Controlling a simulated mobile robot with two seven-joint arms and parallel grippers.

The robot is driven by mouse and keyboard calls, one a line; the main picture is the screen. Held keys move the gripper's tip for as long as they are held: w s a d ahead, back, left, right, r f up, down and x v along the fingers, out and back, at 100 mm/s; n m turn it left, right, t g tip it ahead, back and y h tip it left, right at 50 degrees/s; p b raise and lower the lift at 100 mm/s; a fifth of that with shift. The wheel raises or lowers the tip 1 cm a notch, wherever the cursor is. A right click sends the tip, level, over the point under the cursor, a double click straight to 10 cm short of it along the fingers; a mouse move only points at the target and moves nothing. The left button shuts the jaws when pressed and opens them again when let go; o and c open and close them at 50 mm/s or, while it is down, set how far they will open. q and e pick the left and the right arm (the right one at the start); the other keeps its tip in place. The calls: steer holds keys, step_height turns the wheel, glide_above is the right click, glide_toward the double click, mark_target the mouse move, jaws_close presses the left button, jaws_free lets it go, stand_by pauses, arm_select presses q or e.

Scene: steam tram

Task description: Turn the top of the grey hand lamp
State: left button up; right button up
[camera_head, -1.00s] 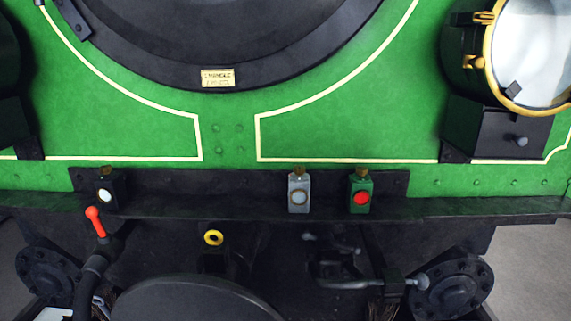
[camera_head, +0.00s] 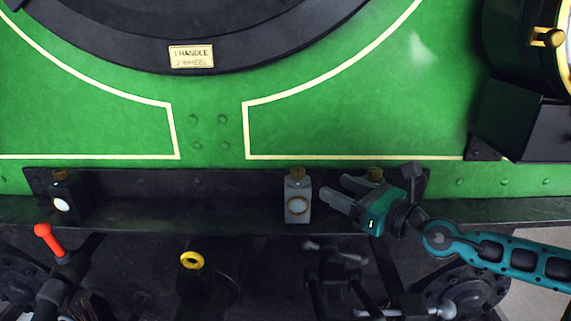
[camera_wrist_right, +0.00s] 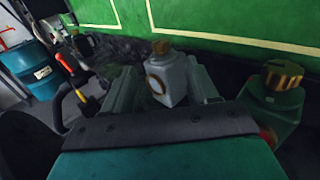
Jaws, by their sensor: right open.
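The grey hand lamp (camera_head: 298,206) stands upright on the dark ledge of the green engine front. My right gripper (camera_head: 333,188) is open and empty. In the head view its fingers point left at the lamp, and its fingertips are a little to the lamp's right. My left gripper is not in view.
A green hand lamp (camera_wrist_right: 276,98) stands close to the right, mostly hidden behind my right gripper in the head view. A black lamp (camera_head: 63,199) stands far left. Below the ledge are a red-handled lever (camera_head: 44,234) and a yellow ring (camera_head: 191,260).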

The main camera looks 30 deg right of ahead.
mark_target(298, 168)
steer(key=shift+p+x, duration=1.55)
steer(key=shift+x, duration=3.95)
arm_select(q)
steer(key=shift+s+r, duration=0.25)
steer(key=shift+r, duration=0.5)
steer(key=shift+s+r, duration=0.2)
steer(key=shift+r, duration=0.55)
arm_select(e)
steer(key=shift+w, duration=0.6)
steer(key=c, duration=1)
steer(key=shift+o, duration=0.2)
arm_select(q)
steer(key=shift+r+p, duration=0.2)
steer(key=shift+p, duration=0.1)
arm_select(e)
steer(key=shift+r+h, duration=0.1)
steer(key=shift+h, duration=0.2)
